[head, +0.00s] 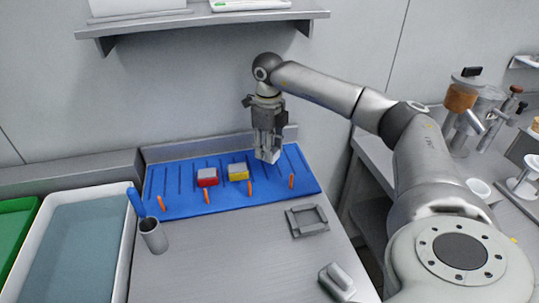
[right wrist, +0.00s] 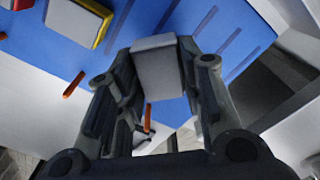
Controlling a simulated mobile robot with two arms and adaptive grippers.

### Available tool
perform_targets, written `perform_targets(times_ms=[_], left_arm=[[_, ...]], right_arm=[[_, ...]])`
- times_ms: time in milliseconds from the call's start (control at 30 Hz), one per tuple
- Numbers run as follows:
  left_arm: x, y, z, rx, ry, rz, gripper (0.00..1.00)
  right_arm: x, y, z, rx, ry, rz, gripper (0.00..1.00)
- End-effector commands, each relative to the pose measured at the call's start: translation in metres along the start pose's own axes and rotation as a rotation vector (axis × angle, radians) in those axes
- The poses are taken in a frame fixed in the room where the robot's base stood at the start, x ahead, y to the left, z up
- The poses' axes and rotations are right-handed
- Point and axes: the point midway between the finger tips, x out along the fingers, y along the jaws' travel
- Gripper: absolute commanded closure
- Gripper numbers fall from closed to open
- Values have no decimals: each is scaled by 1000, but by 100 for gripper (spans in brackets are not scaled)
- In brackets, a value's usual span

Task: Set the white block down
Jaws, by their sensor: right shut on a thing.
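My right gripper (head: 268,152) is shut on the white block (right wrist: 158,68) above the right part of the blue mat (head: 163,180). In the right wrist view the block sits between the two fingers (right wrist: 160,95). In the head view the block (head: 269,156) shows as a small pale piece at the fingertips. I cannot tell whether it touches the mat. My left gripper is not in view.
A red block (head: 207,181) and a yellow block (head: 238,177), both pale-topped, stand left of the gripper. Several orange pegs (head: 292,181) line the mat's front. A grey square frame (head: 307,221) and a cup (head: 153,238) are nearer. A shelf (head: 200,20) hangs above.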

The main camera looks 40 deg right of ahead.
Motion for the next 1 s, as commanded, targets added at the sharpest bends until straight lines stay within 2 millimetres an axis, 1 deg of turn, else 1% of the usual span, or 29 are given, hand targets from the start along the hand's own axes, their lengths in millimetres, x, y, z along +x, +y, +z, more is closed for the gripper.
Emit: perform_targets(times_ms=[67, 200, 267, 667, 700, 833, 1000], left_arm=[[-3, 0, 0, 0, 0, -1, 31], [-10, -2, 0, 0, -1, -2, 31], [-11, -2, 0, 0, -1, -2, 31], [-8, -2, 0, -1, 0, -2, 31], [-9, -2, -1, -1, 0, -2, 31], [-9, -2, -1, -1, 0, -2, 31], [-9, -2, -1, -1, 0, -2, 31]], right_arm=[[9, -7, -1, 3, 4, 0, 90], [29, -5, -1, 0, 3, 0, 90], [34, -5, 0, 0, 1, -1, 90], [41, -5, 0, 0, 1, 0, 90], [40, -5, 0, 0, 1, -1, 60], [39, -5, 0, 0, 1, -1, 43], [39, -5, 0, 0, 1, -1, 43]])
